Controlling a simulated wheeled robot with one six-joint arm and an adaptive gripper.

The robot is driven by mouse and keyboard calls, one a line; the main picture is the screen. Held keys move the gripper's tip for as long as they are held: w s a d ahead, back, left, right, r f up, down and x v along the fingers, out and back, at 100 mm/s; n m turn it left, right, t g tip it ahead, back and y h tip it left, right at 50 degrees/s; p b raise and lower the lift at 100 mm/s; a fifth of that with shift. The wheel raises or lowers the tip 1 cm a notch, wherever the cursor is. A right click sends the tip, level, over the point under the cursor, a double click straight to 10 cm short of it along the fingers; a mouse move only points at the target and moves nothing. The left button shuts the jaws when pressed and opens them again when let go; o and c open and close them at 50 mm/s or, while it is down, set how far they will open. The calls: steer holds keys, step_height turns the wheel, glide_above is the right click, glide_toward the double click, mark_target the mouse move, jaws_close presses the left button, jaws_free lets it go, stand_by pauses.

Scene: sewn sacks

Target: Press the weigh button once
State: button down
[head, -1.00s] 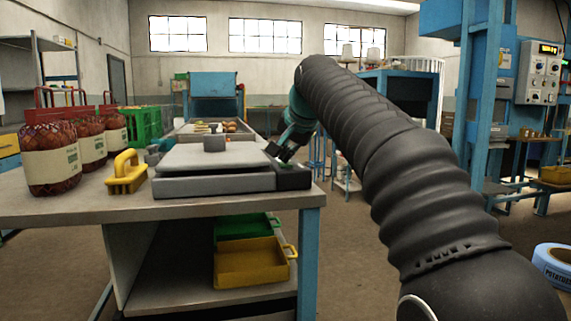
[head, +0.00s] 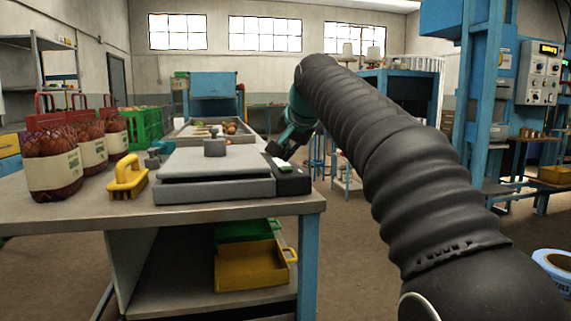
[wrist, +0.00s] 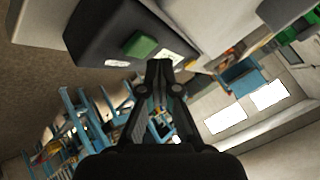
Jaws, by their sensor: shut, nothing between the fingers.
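The weigh scale (head: 215,188) stands on the bench, a flat grey platform with a dark control box (head: 290,182) at its right end. The green weigh button (head: 283,164) is on top of that box; it also shows in the wrist view (wrist: 141,46). My gripper (head: 274,150) is at the far side of the box, close to the button. In the wrist view my fingertips (wrist: 158,66) are together and empty, just beside the button in the picture. I cannot tell the exact gap between them and the box.
A grey weight (head: 214,147) sits on the platform. A yellow-handled brush (head: 127,178) lies left of the scale, near several filled net sacks (head: 54,170). A tray (head: 190,133) with produce stands behind. Yellow (head: 250,266) and green bins sit on the shelf below.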

mark_target(287, 168)
steer(key=shift+r, duration=0.1)
step_height(287, 168, up, 3)
steer(key=p, duration=0.2)
steer(key=shift+f+p, duration=0.2)
steer(key=shift+p, duration=0.2)
steer(key=shift+r+p, duration=0.3)
steer(key=shift+r, duration=0.8)
steer(key=s+d+f+n+g+h, duration=0.1)
steer(key=s+d+f, duration=0.5)
steer(key=s+f, duration=0.4)
steer(key=s+d+f+n+g+h, duration=0.1)
steer(key=s+d+f+n, duration=0.1)
steer(key=s+d+f, duration=0.4)
steer(key=s+d+f+n+g+h, duration=0.1)
steer(key=s+d+f, duration=0.6)
steer(key=s+f, duration=0.9)
steer(key=s, duration=0.5)
steer(key=shift+f+n, duration=0.25)
steer(key=shift+n, duration=0.05)
steer(key=shift+s, duration=0.1)
